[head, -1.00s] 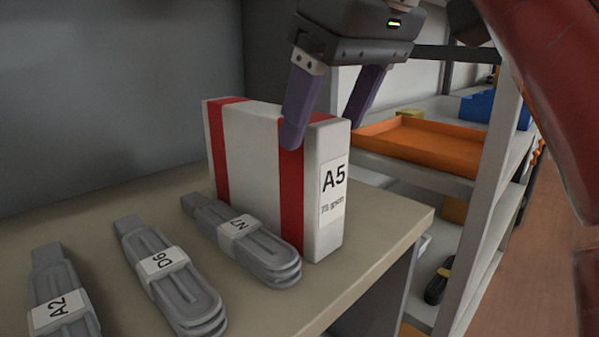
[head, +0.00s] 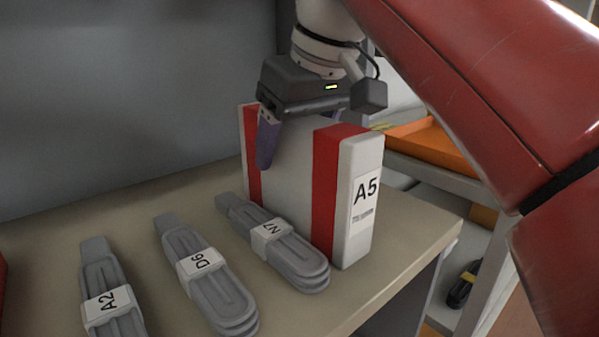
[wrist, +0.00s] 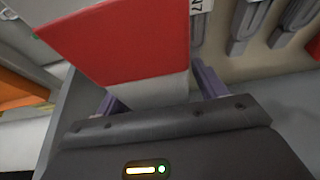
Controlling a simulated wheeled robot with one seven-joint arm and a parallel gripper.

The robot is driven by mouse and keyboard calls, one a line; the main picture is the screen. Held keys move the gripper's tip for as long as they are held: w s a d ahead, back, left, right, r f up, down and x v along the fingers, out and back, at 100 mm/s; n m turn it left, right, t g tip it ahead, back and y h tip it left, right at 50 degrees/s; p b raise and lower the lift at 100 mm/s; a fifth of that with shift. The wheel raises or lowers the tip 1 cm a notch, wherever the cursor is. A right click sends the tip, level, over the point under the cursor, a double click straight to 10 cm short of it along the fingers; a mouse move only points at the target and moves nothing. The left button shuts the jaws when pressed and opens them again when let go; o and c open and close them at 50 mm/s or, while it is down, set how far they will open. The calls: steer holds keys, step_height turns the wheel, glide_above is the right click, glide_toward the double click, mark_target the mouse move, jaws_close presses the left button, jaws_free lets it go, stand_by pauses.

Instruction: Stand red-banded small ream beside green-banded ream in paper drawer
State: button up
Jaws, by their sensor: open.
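The red-banded small ream (head: 290,185), white with two red bands and an "A5" label on its right end, stands upright on the beige shelf. The green-banded ream and the paper drawer are not in view.
Grey cable bundles labelled N7 (head: 275,245), D6 (head: 205,275) and A2 (head: 108,290) lie in front of the ream, N7 very close to it. A grey wall (head: 120,90) stands behind. An orange tray (head: 430,142) sits on a rack at right.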

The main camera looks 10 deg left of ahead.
steer(key=shift+f, duration=0.25)
steer(key=shift+a+r, duration=0.1)
steer(key=shift+r, duration=0.05)
jaws_close()
